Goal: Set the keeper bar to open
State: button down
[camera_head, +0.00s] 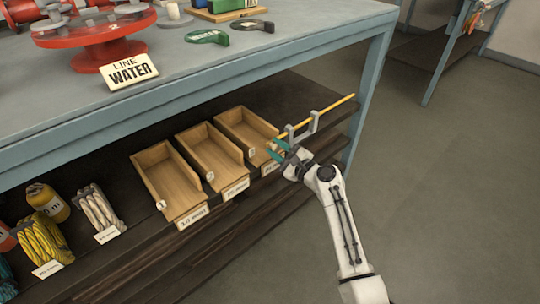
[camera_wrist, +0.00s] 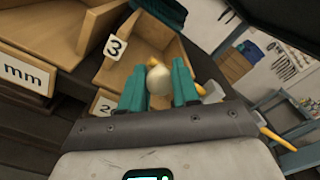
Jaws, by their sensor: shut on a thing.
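The keeper bar (camera_head: 335,105) is a thin yellow rod at the right end of the lower shelf. It slopes up to the right through grey brackets (camera_head: 314,122) and sticks out past the bins. My gripper (camera_head: 274,150) is at the bar's left end, in front of bin 3 (camera_head: 236,128). In the wrist view, the teal fingers of my gripper (camera_wrist: 159,76) are shut on a round cream knob (camera_wrist: 159,84). Yellow parts of the bar (camera_wrist: 276,138) show right of the fingers. The bar's stretch near the knob is partly hidden by my gripper.
Two more wooden bins (camera_head: 207,166) stand left of bin 3 on the dark shelf (camera_head: 225,225). Rope coils (camera_head: 45,240) lie farther left. The bench top (camera_head: 240,70) overhangs the shelf, and a blue-grey leg (camera_head: 370,85) stands behind the bar. The floor at right is clear.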

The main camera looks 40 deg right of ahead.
jog(key=shift+w+a+f, duration=0.1)
jog(key=shift+w+a, duration=0.15)
jog(key=shift+a, duration=0.15)
jog(key=c, duration=1)
grip_release()
jog(key=shift+o, duration=0.8)
jog(key=shift+w, duration=0.1)
jog(key=shift+r, duration=0.3)
jog(key=s, duration=0.3)
jog(key=s+p, duration=0.1)
jog(key=s, duration=0.3)
jog(key=s+f+p, duration=0.1)
jog(key=s, duration=0.3)
jog(key=shift+s+d, duration=0.25)
jog(key=shift+d, duration=0.1)
